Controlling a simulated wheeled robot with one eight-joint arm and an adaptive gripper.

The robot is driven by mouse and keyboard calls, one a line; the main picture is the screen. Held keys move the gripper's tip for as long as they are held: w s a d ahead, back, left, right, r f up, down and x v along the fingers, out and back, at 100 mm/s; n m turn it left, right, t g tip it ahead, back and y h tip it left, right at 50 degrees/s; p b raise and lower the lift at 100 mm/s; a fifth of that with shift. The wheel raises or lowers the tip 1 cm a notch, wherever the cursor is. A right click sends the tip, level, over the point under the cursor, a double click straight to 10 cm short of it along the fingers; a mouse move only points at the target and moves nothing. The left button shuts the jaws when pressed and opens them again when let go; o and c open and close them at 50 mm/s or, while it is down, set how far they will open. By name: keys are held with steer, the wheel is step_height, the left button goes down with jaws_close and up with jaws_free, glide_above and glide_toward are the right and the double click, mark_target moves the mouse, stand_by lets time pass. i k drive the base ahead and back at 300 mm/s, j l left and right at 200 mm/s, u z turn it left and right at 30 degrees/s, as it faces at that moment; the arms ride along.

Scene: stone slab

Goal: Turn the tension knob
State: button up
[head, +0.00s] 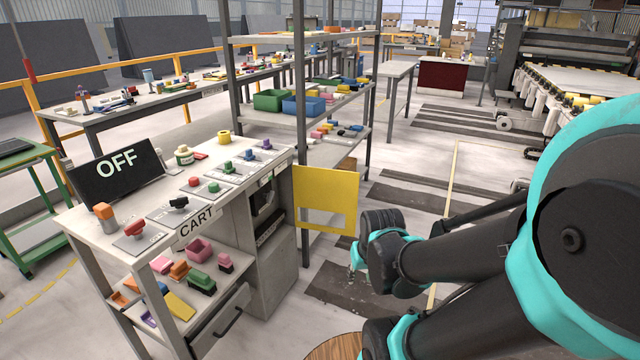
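A bench (232,192) on the left carries a row of coloured controls on small labelled plates. A red handle (135,228) and a black handle (179,203) stand near its front. A red button (194,182), a green button (213,187), green knobs (228,167) and a blue-violet knob (266,145) run towards the back. The plate labels are too small to read, so I cannot tell which is the tension knob. My gripper (356,262) hangs low on the right, apart from the bench. Its fingers are too small and dark to show their state.
A yellow panel (325,180) juts from the bench's right side, between the controls and my arm. A black screen (95,185) reads OFF. Shelves (290,39) with bins stand behind. Loose coloured parts lie on the bench's lower shelf.

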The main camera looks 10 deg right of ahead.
mark_target(269, 197)
steer(key=i+l+z, duration=0.1)
steer(key=z, duration=0.35)
steer(key=i+z, duration=0.25)
steer(key=z, duration=0.2)
steer(key=i, duration=3.8)
steer(key=i+u, duration=0.25)
steer(key=u, duration=0.2)
steer(key=i+l+u, duration=0.1)
steer(key=u, duration=0.3)
steer(key=i+l+u, duration=0.15)
steer(key=i+u, duration=0.15)
steer(key=u, duration=3.15)
